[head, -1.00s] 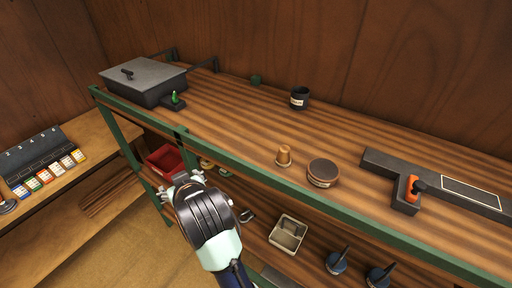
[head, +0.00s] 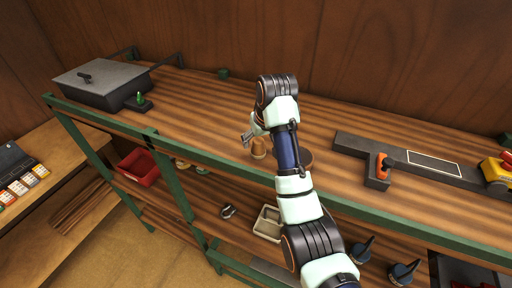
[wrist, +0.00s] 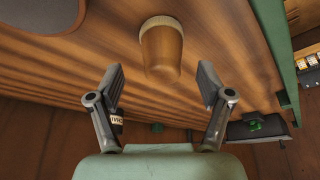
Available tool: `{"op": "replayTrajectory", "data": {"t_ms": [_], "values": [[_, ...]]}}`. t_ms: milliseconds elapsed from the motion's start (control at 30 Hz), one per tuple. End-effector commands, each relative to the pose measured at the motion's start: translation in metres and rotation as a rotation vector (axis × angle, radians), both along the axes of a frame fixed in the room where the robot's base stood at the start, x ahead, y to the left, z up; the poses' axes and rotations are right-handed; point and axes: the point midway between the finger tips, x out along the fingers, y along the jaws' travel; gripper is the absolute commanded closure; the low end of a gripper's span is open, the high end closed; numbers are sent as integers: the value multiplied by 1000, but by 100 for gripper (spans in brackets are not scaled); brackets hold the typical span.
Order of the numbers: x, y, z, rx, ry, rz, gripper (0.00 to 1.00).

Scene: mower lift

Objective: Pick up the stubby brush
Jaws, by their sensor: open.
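The stubby brush (head: 258,149) is a short, rounded brown piece with a paler band at its base. It stands upright on the wooden shelf top (head: 200,103), near the green front rail. In the wrist view the brush (wrist: 162,52) is ahead of my fingertips, centred between their lines and apart from both. My gripper (head: 247,137) is open and empty, just left of and above the brush in the head view. Both fingers of my gripper (wrist: 161,82) show spread in the wrist view.
A grey lidded box (head: 100,83) is at the left; a dark bar with an orange-handled piece (head: 385,162) is right.

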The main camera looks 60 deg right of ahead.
Motion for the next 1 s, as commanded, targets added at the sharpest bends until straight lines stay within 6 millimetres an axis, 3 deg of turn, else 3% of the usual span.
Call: {"op": "replayTrajectory", "data": {"t_ms": [100, 200, 467, 833, 1000], "values": [[-2, -4, -23, 3, 3, -9, 21], [-2, -7, -34, 1, 1, -11, 21], [-1, -8, -37, 0, 0, -12, 23], [-1, -8, -36, 0, 0, -12, 85], [-1, -8, -36, -1, 0, -12, 85]]}}
